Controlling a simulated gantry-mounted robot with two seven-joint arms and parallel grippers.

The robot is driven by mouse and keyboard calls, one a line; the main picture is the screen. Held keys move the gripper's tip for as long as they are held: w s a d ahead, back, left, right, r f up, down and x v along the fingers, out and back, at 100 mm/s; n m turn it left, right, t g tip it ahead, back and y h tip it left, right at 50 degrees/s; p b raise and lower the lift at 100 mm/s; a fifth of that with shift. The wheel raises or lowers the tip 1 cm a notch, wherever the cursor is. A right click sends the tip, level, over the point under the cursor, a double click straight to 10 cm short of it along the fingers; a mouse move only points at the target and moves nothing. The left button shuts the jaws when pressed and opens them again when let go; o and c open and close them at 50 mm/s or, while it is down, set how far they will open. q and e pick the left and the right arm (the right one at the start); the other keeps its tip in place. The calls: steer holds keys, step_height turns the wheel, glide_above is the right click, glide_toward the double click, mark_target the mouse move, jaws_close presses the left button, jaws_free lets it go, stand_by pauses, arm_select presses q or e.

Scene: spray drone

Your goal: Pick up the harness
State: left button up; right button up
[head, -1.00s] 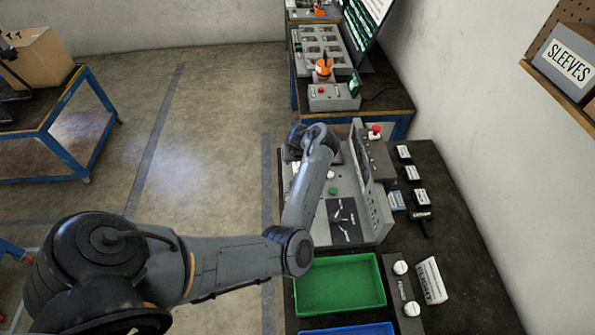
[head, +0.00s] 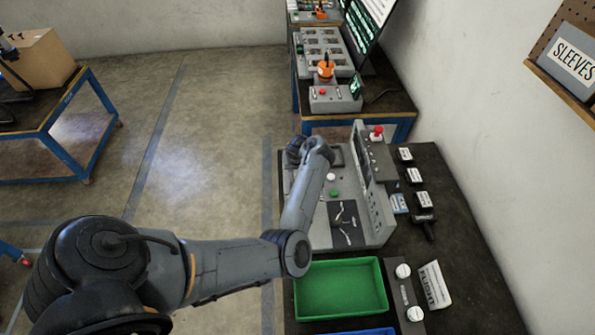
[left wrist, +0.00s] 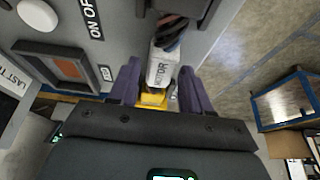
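The harness shows in the left wrist view as dark and reddish wires with a white label sleeve (left wrist: 163,66) reading what looks like MOTOR, and a yellow connector end (left wrist: 153,98) below it. My left gripper (left wrist: 160,76) has its two purple-grey fingers on either side of the sleeve and connector. A narrow gap shows beside the yellow end, so the fingers look open around it rather than closed on it. In the head view my left forearm and wrist reach over the grey test console (head: 376,226) and hide the fingers and harness. My right gripper is not in view.
The console carries buttons and a red knob (head: 376,132). A green tray (head: 341,314) lies in front, with a blue tray (head: 365,332) at the bottom edge. Small labelled boxes (head: 412,175) line the dark bench. A farther bench (head: 375,110) holds more equipment.

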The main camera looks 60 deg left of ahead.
arm_select(q)
steer(key=c, duration=0.7)
jaws_close()
steer(key=shift+r, duration=0.1)
